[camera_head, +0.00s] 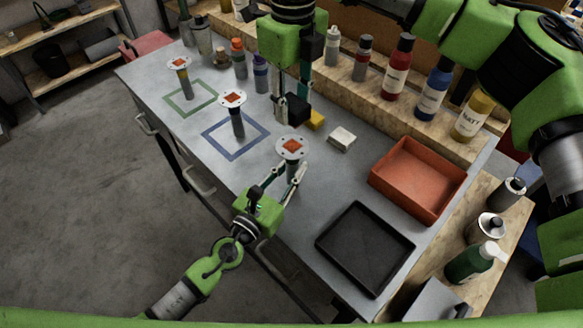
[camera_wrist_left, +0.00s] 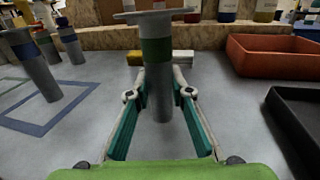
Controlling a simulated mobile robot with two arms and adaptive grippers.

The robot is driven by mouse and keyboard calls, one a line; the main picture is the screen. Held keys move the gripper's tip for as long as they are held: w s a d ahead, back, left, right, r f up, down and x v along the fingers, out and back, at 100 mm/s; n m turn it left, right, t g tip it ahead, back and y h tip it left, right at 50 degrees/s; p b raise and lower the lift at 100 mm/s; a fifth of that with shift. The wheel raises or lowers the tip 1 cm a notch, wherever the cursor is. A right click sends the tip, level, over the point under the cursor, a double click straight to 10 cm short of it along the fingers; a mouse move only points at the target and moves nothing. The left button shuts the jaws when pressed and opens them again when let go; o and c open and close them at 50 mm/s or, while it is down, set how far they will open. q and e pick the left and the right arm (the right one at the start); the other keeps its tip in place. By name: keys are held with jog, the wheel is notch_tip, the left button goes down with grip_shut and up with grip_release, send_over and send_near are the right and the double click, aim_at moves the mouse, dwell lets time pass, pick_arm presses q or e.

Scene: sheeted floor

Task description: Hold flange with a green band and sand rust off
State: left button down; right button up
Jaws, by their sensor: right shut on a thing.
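The nearest flange (camera_head: 291,149) stands upright on the bench, with an orange rust patch on its grey disc. In the left wrist view its stem (camera_wrist_left: 158,92) shows a green band (camera_wrist_left: 156,50). My left gripper (camera_head: 281,178) is open, its fingers on either side of this stem with small gaps; it also shows in the left wrist view (camera_wrist_left: 159,90). Two more rusty flanges stand at a blue square (camera_head: 234,99) and a green square (camera_head: 179,65). My right gripper (camera_head: 293,100) points down, shut on a black block (camera_head: 293,111) beyond the flange.
A yellow block (camera_head: 315,120) and a pale block (camera_head: 341,139) lie near the black one. An orange tray (camera_head: 417,208) and an empty black tray (camera_head: 353,258) stand at the right. Several bottles line the wooden shelf (camera_head: 365,97) behind.

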jog(key=shift+f, duration=0.5)
